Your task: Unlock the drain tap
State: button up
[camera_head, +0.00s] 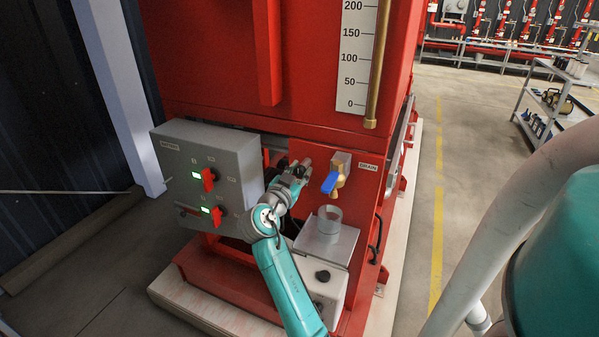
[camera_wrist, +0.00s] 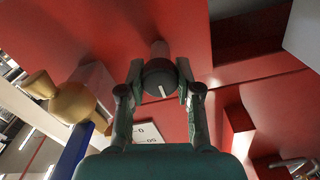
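The drain tap (camera_head: 341,168) is brass with a blue lever (camera_head: 329,183). It sits on the red pump housing, left of a DRAIN label (camera_head: 368,167). In the wrist view, the brass tap (camera_wrist: 72,103) and its blue lever (camera_wrist: 72,150) are at the left. My gripper (camera_head: 297,168) is just left of the tap in the head view, close to the red panel. In the wrist view, a dark round knob (camera_wrist: 160,78) with a white line lies between the fingertips of my gripper (camera_wrist: 160,85). I cannot tell whether both fingers press on it. The fingers do not touch the tap.
A grey control box (camera_head: 180,150) with red switches and green lights is left of my arm. A metal cup-shaped fitting (camera_head: 329,218) stands below the tap. A gauge with a brass tube (camera_head: 378,65) is above.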

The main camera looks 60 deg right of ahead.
grip_shut()
jog(key=shift+n, duration=0.3)
jog(key=n, duration=0.4)
jog(key=shift+w+n, duration=0.1)
jog(key=shift+n, duration=0.2)
jog(key=n, duration=0.4)
jog(key=shift+n, duration=0.3)
jog(key=n, duration=0.5)
jog(key=shift+w+f, duration=0.1)
jog(key=n, duration=0.5)
jog(key=shift+f, duration=0.1)
jog(key=shift+n, duration=0.3)
